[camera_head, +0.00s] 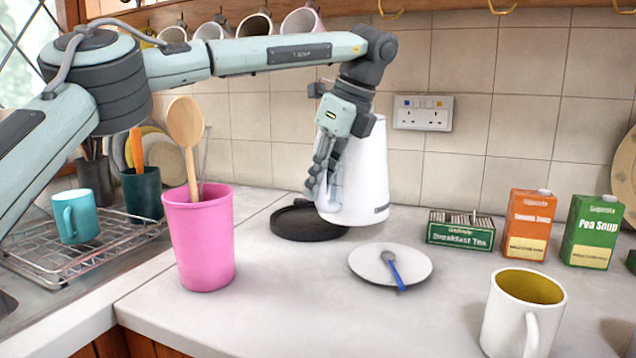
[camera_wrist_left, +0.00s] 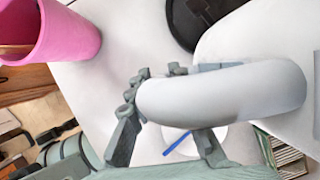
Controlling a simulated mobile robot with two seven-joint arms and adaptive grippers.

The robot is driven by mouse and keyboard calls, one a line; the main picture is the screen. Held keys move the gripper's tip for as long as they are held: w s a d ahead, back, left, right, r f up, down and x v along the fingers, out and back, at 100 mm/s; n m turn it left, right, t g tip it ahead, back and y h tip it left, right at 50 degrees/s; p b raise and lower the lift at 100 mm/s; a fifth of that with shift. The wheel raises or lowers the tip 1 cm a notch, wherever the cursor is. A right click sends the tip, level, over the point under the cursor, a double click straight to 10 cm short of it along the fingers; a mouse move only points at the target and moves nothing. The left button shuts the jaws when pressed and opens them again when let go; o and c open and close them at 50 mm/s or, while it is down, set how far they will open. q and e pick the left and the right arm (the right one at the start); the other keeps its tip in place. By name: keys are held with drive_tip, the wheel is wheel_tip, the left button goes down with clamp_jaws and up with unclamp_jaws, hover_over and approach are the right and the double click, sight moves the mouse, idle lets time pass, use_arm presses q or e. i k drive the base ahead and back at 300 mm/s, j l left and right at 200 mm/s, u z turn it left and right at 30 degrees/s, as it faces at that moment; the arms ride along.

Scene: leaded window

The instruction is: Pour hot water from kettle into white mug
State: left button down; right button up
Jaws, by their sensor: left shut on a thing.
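The white kettle (camera_head: 362,180) is at the back of the counter, to the right of its round black base (camera_head: 300,221) and overlapping its edge in the head view. I cannot tell how far it is above the counter. My left gripper (camera_head: 325,172) is shut on the kettle's handle, on the kettle's left side. In the left wrist view, the handle (camera_wrist_left: 235,93) crosses between the gripper's fingers (camera_wrist_left: 165,128). The white mug (camera_head: 522,318) with a yellow inside stands upright at the front right, well apart from the kettle. My right gripper is not in view.
A white saucer (camera_head: 365,262) with a blue spoon (camera_head: 393,270) lies between kettle and mug. A pink utensil pot (camera_head: 203,245) stands left. A tea box (camera_head: 460,232) and soup cartons (camera_head: 530,225) stand at the back right. The tiled wall with a socket (camera_head: 423,113) is close behind the kettle.

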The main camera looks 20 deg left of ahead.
sight(523, 311)
drive_tip(key=k+l, duration=0.2)
drive_tip(key=l, duration=0.15)
drive_tip(key=k, duration=1.4)
